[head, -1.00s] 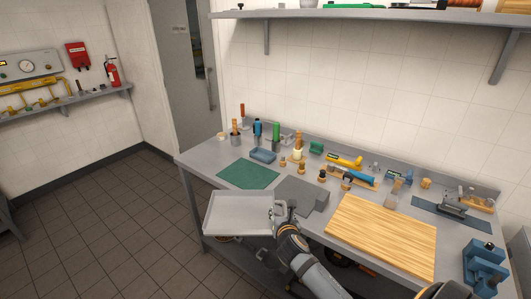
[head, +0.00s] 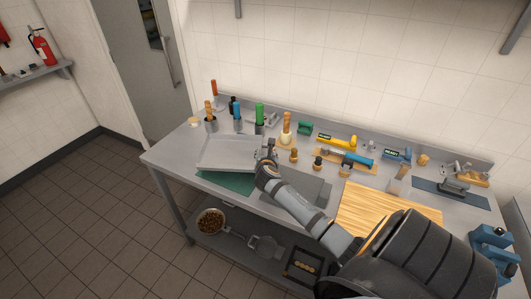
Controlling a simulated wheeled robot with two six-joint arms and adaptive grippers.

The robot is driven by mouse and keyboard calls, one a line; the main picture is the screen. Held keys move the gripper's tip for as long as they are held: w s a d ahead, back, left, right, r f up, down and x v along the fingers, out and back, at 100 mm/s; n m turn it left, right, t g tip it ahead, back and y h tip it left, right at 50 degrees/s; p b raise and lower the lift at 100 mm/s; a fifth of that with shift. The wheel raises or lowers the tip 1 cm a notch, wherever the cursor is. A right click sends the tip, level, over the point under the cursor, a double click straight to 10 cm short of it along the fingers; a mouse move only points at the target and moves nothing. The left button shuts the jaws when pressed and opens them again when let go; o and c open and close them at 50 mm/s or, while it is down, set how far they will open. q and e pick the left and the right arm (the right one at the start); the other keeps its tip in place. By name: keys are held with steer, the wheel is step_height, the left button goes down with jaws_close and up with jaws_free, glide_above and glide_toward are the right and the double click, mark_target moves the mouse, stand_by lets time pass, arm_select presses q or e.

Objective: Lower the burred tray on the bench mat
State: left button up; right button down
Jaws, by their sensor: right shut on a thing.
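The tray (head: 226,151), a shallow pale grey metal pan, is over the back part of the green bench mat (head: 228,182) at the left of the bench. The mat's front strip shows below the tray; the rest is hidden. I cannot tell whether the tray touches the mat or hangs just above it. Burrs are too small to make out. My right gripper (head: 263,154) is shut on the tray's right edge, its arm reaching in from the lower right. My left gripper is not in view.
Cups with colored-handled tools (head: 259,122) stand behind the tray. A grey slab (head: 300,187) and wooden board (head: 385,212) lie to the right. Small wooden-handled pieces (head: 294,156) stand close to the gripper. A bowl (head: 210,221) sits on the lower shelf.

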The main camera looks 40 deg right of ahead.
steer(key=shift+s+a+f+b, duration=0.1)
steer(key=shift+a+f+b, duration=0.1)
steer(key=shift+f+b, duration=1.35)
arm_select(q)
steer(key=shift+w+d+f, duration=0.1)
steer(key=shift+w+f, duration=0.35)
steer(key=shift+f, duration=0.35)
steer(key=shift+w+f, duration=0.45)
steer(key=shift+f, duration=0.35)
arm_select(e)
steer(key=shift+f, duration=1.6)
arm_select(q)
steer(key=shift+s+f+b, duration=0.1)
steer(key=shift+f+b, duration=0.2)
steer(key=shift+b, duration=0.1)
arm_select(e)
steer(key=shift+f, duration=0.6)
steer(key=c, duration=0.7)
jaws_free()
steer(key=shift+s, duration=0.1)
steer(key=shift+c, duration=0.2)
steer(key=shift+o, duration=0.7)
steer(key=shift+f, duration=0.1)
